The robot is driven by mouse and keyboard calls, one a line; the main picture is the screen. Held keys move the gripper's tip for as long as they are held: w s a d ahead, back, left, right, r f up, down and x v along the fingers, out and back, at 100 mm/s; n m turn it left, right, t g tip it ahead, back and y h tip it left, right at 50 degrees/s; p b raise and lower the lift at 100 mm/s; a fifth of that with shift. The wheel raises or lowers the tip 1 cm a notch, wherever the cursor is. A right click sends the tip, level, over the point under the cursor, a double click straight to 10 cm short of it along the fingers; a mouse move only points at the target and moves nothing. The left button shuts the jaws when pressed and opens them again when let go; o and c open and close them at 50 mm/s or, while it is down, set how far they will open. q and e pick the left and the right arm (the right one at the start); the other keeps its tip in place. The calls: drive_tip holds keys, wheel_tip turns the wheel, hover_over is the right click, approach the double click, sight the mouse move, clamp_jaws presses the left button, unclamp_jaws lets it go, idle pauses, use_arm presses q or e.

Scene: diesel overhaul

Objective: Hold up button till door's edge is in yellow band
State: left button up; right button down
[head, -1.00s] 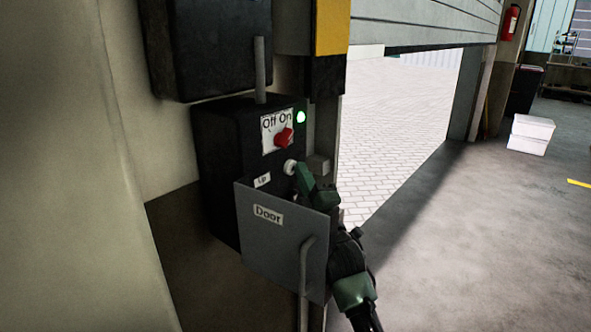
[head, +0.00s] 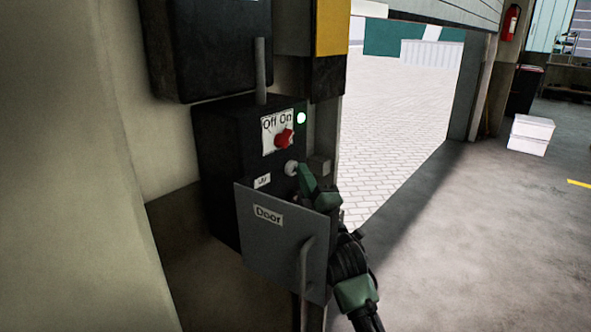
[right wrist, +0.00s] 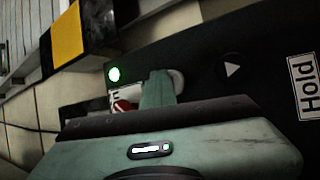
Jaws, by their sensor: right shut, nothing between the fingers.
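The black control box (head: 222,160) hangs on the wall, with a red Off/On knob (head: 284,139) turned toward On and a lit green lamp (head: 301,118). A yellow band (head: 332,28) marks the post. My left gripper is out of view.
A grey flap marked "Door" (head: 282,243) stands open below the button, in front of the box. White boxes (head: 531,134) stand on open floor at right.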

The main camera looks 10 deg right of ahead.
drive_tip(key=shift+s+d, duration=0.45)
drive_tip(key=shift+s, duration=0.15)
drive_tip(key=shift+p, duration=0.3)
drive_tip(key=s+d+p, duration=0.1)
drive_tip(key=s, duration=0.1)
drive_tip(key=s+d+p, duration=0.1)
drive_tip(key=s+d, duration=0.1)
